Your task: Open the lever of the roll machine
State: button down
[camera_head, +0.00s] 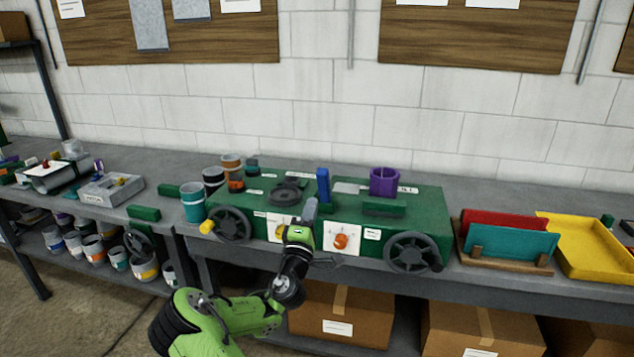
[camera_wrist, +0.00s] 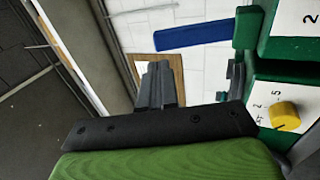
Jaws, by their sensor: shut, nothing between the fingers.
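The roll machine (camera_head: 437,215) is a green box on the bench in the head view. A blue lever (camera_head: 323,184) stands upright from its top near the middle. The blue lever also shows as a long bar in the wrist view (camera_wrist: 195,35). My gripper (camera_head: 310,207) is in front of the machine, just below and left of the lever as seen. In the wrist view my gripper (camera_wrist: 159,78) has its grey fingers together with nothing between them. A gap shows between the fingertips and the lever there. The lever's base is partly hidden by my gripper.
Dark handwheels (camera_head: 411,252) and an orange knob (camera_head: 341,241) are on the machine's front. A yellow knob (camera_wrist: 284,116) is close in the wrist view. A purple cup (camera_head: 384,181) stands on top. Cups (camera_head: 193,203) are at left; a yellow tray (camera_head: 590,250) is at right.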

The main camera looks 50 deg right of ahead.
aim_at(320, 177)
jog(key=p+x, duration=0.1)
jog(key=x, duration=0.6)
jog(key=shift+p, duration=0.35)
